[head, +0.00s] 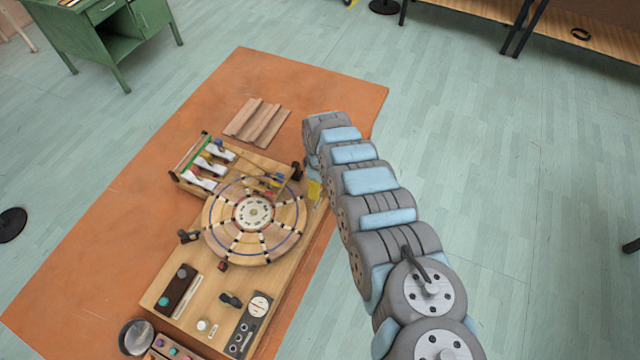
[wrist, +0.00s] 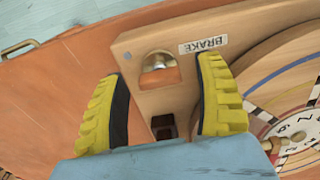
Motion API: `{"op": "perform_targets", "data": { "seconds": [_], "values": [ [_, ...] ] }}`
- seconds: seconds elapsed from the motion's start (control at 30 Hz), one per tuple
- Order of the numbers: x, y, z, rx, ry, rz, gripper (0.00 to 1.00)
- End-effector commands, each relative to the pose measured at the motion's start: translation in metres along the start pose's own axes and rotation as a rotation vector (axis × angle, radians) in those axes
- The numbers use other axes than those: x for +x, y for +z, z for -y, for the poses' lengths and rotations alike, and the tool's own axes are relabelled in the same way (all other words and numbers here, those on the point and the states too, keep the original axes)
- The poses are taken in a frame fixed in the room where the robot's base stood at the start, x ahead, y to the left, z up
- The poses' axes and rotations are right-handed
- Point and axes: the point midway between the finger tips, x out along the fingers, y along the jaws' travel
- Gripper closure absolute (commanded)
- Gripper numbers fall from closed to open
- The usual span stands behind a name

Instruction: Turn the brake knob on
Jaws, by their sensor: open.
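I cannot tell whether either finger touches the panel. A dark square opening (wrist: 163,127) lies below the knob, between the fingers. In the head view my gripper (head: 314,188) is at the right edge of the wooden instrument board, beside the wheel. The knob cannot be made out there.
The round patterned wheel (head: 252,218) stands just left of my gripper and shows at the right of the wrist view (wrist: 285,75). A frame with white keys (head: 208,168), wooden bars (head: 257,122) and a meter box (head: 249,323) surround it. The orange tabletop (head: 290,80) is bare farther back.

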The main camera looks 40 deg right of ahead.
Motion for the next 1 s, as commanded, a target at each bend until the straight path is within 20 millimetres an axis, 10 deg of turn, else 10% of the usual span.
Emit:
{"op": "perform_targets", "data": {
  "seconds": [0.23,1.0],
  "values": [
    [-0.0002,0.0,0.0,0.0,0.0,0.0,0.94],
    [-0.0025,-0.0014,0.0009,0.344,0.0,0.0,0.96]
  ]
}}
